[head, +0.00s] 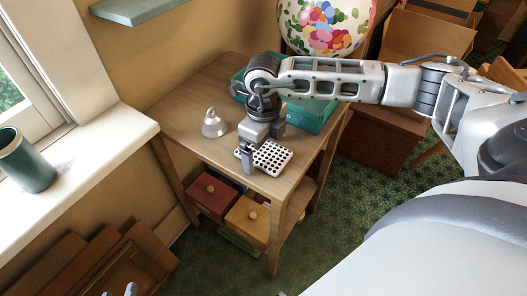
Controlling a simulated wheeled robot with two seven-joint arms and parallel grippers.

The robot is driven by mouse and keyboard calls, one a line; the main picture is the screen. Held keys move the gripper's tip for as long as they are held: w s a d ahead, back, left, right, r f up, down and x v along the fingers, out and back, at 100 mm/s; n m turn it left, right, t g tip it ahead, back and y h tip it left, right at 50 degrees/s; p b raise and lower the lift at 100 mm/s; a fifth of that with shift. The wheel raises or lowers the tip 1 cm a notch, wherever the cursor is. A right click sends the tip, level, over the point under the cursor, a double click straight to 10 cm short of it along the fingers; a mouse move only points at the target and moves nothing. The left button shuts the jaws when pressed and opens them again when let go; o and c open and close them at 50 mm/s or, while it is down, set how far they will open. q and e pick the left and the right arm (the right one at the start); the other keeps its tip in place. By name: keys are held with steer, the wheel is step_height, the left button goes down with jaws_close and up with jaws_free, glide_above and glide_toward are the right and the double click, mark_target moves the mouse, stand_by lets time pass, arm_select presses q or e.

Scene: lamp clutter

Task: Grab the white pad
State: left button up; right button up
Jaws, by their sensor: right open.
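The white pad (275,160) is a flat square with rows of dark holes, lying near the front edge of the small wooden table. My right gripper (261,151) points down over the pad's left and back part and is open. One finger is at the pad's left edge; the other is towards its back edge. The gripper hides part of the pad, and I cannot tell whether the fingers touch it. Only small grey tips of my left gripper (120,291) show at the bottom left edge, far from the table.
A silver bell (214,123) stands left of my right gripper. A teal box (312,116) and a floral lamp (326,22) are behind my arm. Red (212,193) and yellow (247,220) boxes sit under the tabletop. A green cup (26,160) stands on the windowsill.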

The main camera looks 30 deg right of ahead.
steer(key=c, duration=1)
steer(key=shift+c, duration=0.3)
steer(key=shift+r, duration=0.1)
